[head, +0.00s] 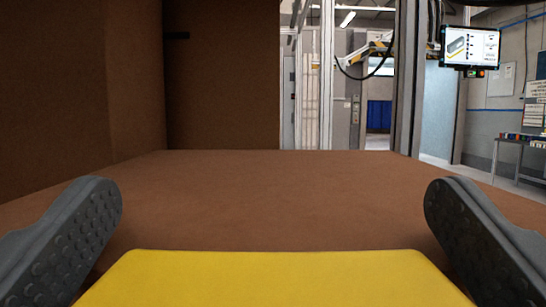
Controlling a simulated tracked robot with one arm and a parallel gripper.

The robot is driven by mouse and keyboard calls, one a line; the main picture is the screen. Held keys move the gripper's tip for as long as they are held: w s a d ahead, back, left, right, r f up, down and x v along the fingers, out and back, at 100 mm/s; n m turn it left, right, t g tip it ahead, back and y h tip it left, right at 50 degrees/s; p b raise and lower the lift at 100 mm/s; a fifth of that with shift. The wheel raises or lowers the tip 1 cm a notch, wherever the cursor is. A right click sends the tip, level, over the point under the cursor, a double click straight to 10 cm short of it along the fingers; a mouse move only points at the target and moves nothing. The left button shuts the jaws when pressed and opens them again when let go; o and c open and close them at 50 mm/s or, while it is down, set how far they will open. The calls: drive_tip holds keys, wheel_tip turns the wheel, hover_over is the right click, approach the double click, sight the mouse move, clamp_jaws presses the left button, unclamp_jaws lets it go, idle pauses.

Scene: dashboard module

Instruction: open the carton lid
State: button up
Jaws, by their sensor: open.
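Brown cardboard-like surfaces fill much of the head view. A flat brown panel (290,195) stretches away in front of my gripper. A tall brown wall (75,75) stands on the left, and a further brown upright panel (222,85) with a small dark slot stands behind it. I cannot tell which of these is the carton lid, or whether all belong to one carton. My gripper (272,210) is open, with its two dark grey studded fingers wide apart at the left and right. Nothing shows held between them, and I see no clear contact with the brown panel.
Beyond the panel's far edge, a grey upright post (408,80) stands right of centre. A hanging monitor (470,46) is at the upper right, with a workbench (520,140) below it. The space above the flat panel is clear.

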drive_tip(key=shift+w+r, duration=0.25)
drive_tip(key=shift+w, duration=0.2)
drive_tip(key=c, duration=1.2)
drive_tip(key=shift+d+r, duration=0.1)
drive_tip(key=shift+d, duration=0.15)
drive_tip(key=shift+c, duration=0.5)
drive_tip(key=shift+a+r, duration=0.1)
